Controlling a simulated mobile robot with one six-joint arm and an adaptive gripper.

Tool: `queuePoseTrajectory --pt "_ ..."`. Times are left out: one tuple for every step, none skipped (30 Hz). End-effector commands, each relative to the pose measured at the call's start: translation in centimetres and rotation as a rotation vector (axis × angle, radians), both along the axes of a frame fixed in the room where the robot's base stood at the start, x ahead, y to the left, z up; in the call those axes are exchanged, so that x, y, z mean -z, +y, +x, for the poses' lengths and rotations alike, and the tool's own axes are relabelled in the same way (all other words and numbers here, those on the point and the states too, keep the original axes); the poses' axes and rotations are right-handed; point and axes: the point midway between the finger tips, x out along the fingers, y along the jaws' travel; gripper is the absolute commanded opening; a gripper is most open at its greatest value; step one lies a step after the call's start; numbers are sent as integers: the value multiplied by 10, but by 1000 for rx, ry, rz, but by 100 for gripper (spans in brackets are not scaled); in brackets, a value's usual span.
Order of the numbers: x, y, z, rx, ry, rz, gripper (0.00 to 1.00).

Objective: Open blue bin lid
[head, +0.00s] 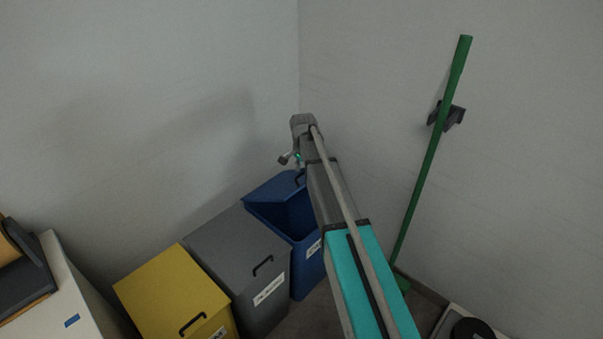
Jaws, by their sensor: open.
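The blue bin (308,270) stands in the back corner, at the right end of a row of bins. Its blue lid (270,190) looks raised and tilted, with the dark inside of the bin showing below it. A dark handle shows at the lid's edge, partly beside my arm. My gripper (287,158) is open and appears just above the lid near the handle; I cannot tell whether it touches it. My arm hides the right part of the lid and bin.
A grey bin (240,255) and a yellow bin (172,290), both with lids shut, stand to the left. A green-handled broom (432,155) leans at the right wall by a dark holder (453,117). Walls close in behind the blue bin. A white cabinet (75,300) is at lower left.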

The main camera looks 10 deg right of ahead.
Motion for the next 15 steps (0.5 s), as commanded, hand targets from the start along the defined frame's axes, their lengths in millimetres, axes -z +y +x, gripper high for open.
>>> queuePoseTrajectory --pt "0 0 0 0 0 0 49" --pt "0 0 0 0 0 0 49" --pt "0 0 0 0 0 0 49" --pt "0 0 0 0 0 0 49" --pt "0 0 0 0 0 0 49" --pt "0 0 0 0 0 0 49" --pt "0 0 0 0 0 0 49" --pt "0 0 0 0 0 0 49" --pt "0 0 0 0 0 0 45" --pt "0 0 0 0 0 0 40" --pt "0 0 0 0 0 0 34" --pt "0 0 0 0 0 0 27" --pt "0 0 0 0 0 0 21" --pt "0 0 0 0 0 0 16" --pt "0 0 0 0 0 0 8"
